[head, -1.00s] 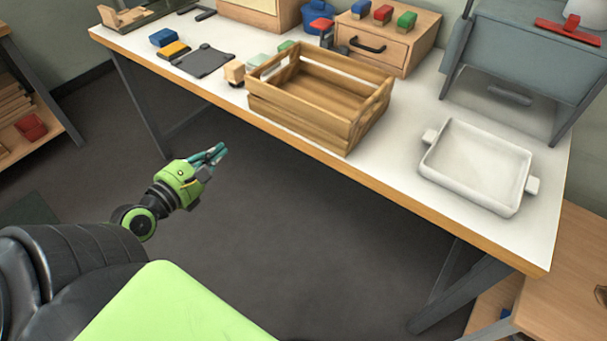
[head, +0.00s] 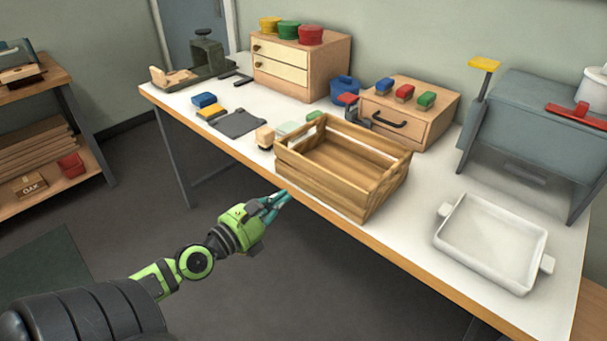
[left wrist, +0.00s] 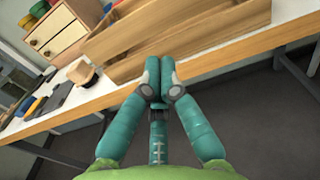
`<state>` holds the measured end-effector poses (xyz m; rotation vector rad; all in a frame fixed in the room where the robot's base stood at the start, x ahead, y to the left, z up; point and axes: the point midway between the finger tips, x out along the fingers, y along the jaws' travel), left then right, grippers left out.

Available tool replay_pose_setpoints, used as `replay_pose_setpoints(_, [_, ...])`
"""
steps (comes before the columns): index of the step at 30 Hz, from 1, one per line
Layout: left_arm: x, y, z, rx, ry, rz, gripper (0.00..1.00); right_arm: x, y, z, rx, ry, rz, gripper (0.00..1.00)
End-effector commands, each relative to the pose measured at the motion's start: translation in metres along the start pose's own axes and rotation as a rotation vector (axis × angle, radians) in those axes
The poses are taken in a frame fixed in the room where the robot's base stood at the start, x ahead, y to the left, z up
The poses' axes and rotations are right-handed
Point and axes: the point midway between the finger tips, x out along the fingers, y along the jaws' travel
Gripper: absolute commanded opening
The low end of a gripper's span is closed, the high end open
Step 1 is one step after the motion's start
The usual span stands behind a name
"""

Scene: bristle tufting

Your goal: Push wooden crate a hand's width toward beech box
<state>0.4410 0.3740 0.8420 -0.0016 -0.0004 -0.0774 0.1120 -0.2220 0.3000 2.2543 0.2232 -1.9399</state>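The slatted wooden crate (head: 335,170) sits upright and empty near the front edge of the table; its front slats also show in the left wrist view (left wrist: 205,40). A light wooden box with one drawer (head: 425,118) stands behind it to the right. A light wooden cabinet with cream drawers (head: 290,70) stands farther back left. I cannot tell for sure which is the beech box. My left gripper (head: 284,198) has its fingertips together, also in the left wrist view (left wrist: 160,72). It is empty, in front of the crate's left part; contact is unclear. My right gripper is not in view.
A small wooden block (head: 265,138) and a dark flat plate (head: 237,123) lie left of the crate. A blue pot (head: 344,90) stands behind. A white tray (head: 490,245) lies to the right, with bare tabletop (head: 425,190) between it and the crate.

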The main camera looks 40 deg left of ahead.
Motion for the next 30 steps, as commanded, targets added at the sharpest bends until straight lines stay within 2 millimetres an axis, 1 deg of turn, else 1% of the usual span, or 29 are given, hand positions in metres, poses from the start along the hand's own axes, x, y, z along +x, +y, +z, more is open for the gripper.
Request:
replay_pose_setpoints(1, [0.008, 0.0, 0.006, 0.0, -0.004, 0.0, 0.0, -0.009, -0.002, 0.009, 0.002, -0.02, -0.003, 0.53])
replay_pose_setpoints(2, [0.012, 0.0, 0.006, 0.0, -0.003, 0.0, 0.0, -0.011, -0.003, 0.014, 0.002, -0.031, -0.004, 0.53])
replay_pose_setpoints(3, [0.018, 0.0, 0.006, 0.001, -0.003, -0.001, 0.0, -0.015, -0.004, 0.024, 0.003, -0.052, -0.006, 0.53])
replay_pose_setpoints(7, [0.037, 0.0, 0.005, 0.001, -0.003, 0.0, 0.0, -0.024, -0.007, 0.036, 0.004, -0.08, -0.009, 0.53])
replay_pose_setpoints(12, [0.059, 0.0, 0.004, 0.001, -0.003, 0.0, 0.0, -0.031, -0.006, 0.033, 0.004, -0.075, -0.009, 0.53])
replay_pose_setpoints(18, [0.074, 0.0, 0.001, 0.002, 0.0, 0.0, 0.0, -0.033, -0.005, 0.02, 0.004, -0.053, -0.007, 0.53])
replay_pose_setpoints(21, [0.077, 0.0, 0.001, 0.002, 0.0, -0.001, 0.0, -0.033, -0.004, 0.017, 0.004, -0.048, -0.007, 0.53])
replay_pose_setpoints(30, [0.077, -0.001, 0.0, 0.001, 0.001, -0.001, 0.0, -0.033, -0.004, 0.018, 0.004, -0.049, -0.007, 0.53])
